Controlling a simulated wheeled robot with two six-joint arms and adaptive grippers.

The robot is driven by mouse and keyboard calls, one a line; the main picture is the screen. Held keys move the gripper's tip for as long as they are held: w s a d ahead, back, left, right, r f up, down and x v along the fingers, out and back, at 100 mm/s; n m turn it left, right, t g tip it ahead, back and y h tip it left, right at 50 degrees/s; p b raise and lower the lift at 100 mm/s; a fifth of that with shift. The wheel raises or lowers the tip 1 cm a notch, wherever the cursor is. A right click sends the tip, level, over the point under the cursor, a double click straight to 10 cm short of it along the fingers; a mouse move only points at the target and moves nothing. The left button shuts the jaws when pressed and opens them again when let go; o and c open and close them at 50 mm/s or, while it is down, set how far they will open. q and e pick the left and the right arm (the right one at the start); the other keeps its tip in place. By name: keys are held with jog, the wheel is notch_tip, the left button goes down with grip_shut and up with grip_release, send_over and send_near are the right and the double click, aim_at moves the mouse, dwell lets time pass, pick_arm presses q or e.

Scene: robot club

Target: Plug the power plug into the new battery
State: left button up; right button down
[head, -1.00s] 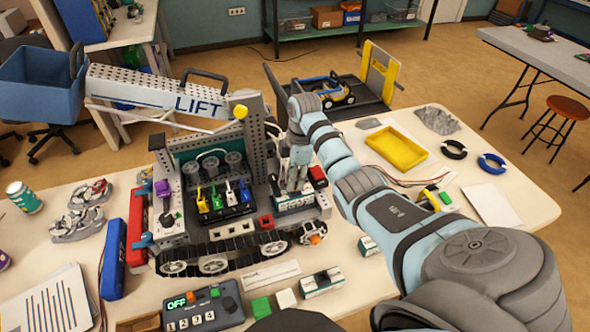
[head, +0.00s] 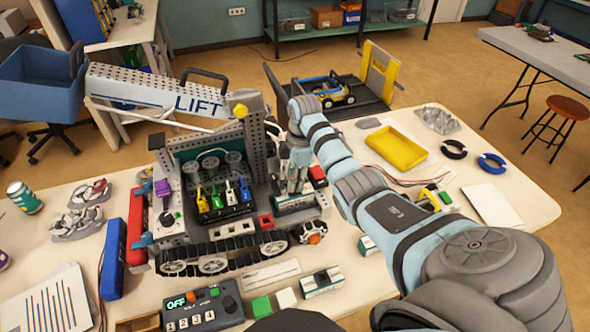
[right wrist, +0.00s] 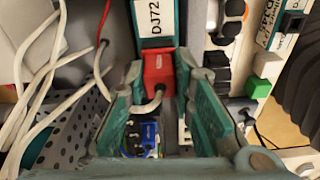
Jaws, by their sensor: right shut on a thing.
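In the right wrist view the red power plug (right wrist: 158,72), with a white cable bending from its rear, is between the teal fingers of my right gripper (right wrist: 162,78). The gripper is shut on it. The plug's front meets the end of a teal battery with a white label reading DJ72 (right wrist: 155,18); I cannot tell how deeply it is seated. In the head view my right gripper (head: 296,178) points down over this battery (head: 294,203) in the bay of the tracked robot (head: 225,245). My left gripper is not in view.
Another teal-and-white battery (head: 322,283) lies on the table in front of the tracks, near green and white blocks. A control box (head: 203,308) stands at the front. Loose white cables (right wrist: 40,80) hang beside the gripper. A yellow tray (head: 397,147) lies at the right.

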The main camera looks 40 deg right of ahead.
dwell(0.3)
jog(key=shift+f, duration=0.1)
jog(key=c, duration=1.4)
grip_release()
jog(key=shift+o, duration=0.5)
notch_tip(320, 180, up, 6)
jog(key=p, duration=0.7)
